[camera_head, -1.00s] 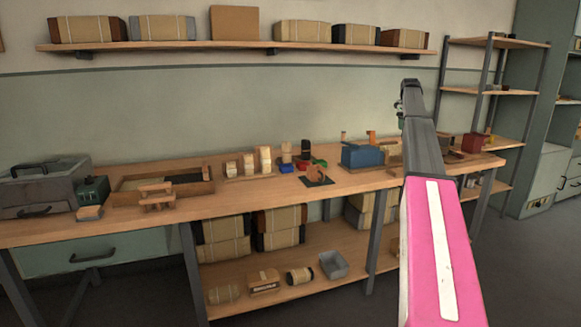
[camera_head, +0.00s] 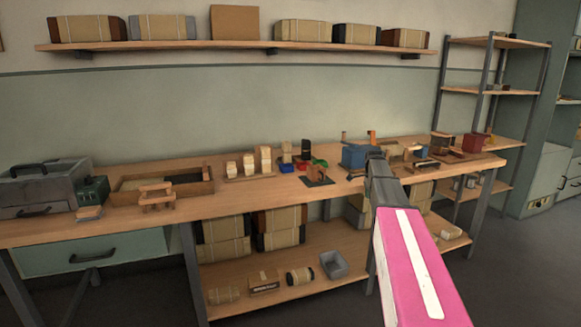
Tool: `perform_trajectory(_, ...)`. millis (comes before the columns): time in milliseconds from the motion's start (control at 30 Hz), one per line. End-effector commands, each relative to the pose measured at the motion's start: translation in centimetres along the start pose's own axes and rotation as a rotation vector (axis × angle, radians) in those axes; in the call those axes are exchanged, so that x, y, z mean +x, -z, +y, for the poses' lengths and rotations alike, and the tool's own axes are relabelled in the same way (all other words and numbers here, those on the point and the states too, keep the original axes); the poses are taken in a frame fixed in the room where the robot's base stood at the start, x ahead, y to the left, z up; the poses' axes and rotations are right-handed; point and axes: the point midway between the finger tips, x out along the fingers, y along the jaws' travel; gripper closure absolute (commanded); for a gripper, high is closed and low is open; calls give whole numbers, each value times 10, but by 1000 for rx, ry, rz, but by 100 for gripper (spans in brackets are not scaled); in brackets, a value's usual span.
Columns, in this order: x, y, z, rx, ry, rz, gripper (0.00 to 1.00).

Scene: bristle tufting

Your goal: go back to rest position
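My arm rises from the lower right, with a pink, white-striped link and a grey forearm. Its far end, where my gripper (camera_head: 374,155) is, shows small and dark in front of the blue box (camera_head: 356,156) on the workbench (camera_head: 260,193). The fingers are too small and too much in line with the arm to tell whether they are open or shut. I see nothing clearly held.
The bench carries a wooden tray (camera_head: 165,183), a grey toolbox (camera_head: 45,188), pale blocks (camera_head: 248,163) and a dark plate (camera_head: 317,181). A wall shelf (camera_head: 240,48) holds boxes above. A rack (camera_head: 487,90) stands at right. Floor in front is clear.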

Motion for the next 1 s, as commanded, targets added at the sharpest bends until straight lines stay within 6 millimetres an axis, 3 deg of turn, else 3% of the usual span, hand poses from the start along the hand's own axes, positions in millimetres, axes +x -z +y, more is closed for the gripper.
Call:
perform_trajectory(33,24,-20,33,-105,-1,-2,44)
perform_trajectory(300,122,-99,153,-739,22,-4,44)
perform_trajectory(500,170,-143,246,-1189,40,4,44)
perform_trajectory(600,184,-156,280,-1364,47,9,44)
perform_trajectory(767,195,-167,310,-1531,55,15,44)
perform_trajectory(1000,198,-170,313,-1574,59,19,44)
